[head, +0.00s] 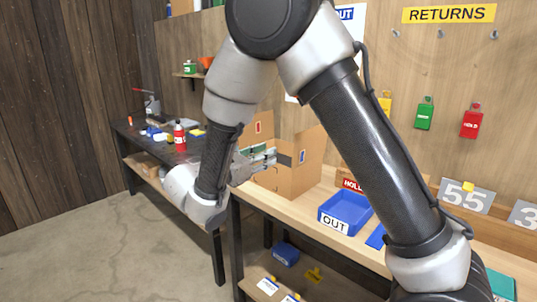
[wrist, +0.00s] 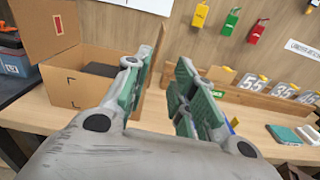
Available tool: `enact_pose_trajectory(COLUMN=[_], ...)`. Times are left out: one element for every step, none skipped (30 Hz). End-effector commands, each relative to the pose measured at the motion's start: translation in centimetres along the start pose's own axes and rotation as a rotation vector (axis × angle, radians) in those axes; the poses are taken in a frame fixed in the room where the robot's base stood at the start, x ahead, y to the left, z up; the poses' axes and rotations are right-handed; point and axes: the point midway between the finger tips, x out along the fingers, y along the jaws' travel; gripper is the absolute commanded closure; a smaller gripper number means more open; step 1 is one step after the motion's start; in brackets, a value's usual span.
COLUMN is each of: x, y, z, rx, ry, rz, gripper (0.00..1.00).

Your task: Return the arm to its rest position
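My gripper (head: 262,158) is in front of an open cardboard box (head: 305,165) on the wooden bench. In the wrist view my gripper (wrist: 165,75) has its two green-padded fingers spread apart, with nothing between them. The cardboard box (wrist: 95,75) shows there behind and left of the left finger, flaps open, with something dark inside. In the head view my arm bends across the middle of the picture and hides part of the bench and wall.
A blue OUT tray (head: 345,212) sits on the bench right of the box. A red bottle (head: 179,136) stands on the dark bench at left. Yellow, green and red tags (head: 424,114) hang under the RETURNS sign (head: 449,14). The floor (head: 90,240) at left is clear.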

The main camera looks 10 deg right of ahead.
Motion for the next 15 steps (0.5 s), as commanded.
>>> enact_pose_trajectory(x=[0.0, 0.0, 0.0, 0.0, 0.0, 0.0, 0.1, 0.1, 0.2, 0.3, 0.5, 0.7, 0.8, 0.9, 0.9], y=[0.0, 0.0, 0.0, 0.0, 0.0, 0.0, 0.0, 0.0, -0.4, -0.8, -1.4, -2.5, -3.4, -4.5, -6.1], z=[0.0, 0.0, 0.0, 0.0, 0.0, 0.0, -0.2, -0.5, -1.2, -1.8, -2.4, -3.4, -4.2, -4.9, -5.5], rx=[0.000, 0.000, 0.000, 0.000, 0.000, 0.005, 0.013, 0.021, 0.033, 0.040, 0.045, 0.053, 0.059, 0.070, 0.103], ry=[0.000, 0.000, 0.000, 0.000, 0.000, 0.000, 0.007, 0.022, 0.048, 0.071, 0.094, 0.129, 0.158, 0.190, 0.243], rz=[0.000, 0.000, 0.000, 0.000, 0.000, 0.000, 0.002, 0.001, -0.016, -0.033, -0.055, -0.091, -0.122, -0.159, -0.218], gripper=[0.74, 0.74, 0.74, 0.74, 0.74, 0.74, 0.74, 0.74, 0.74, 0.74, 0.74, 0.74, 0.74, 0.74, 0.74])
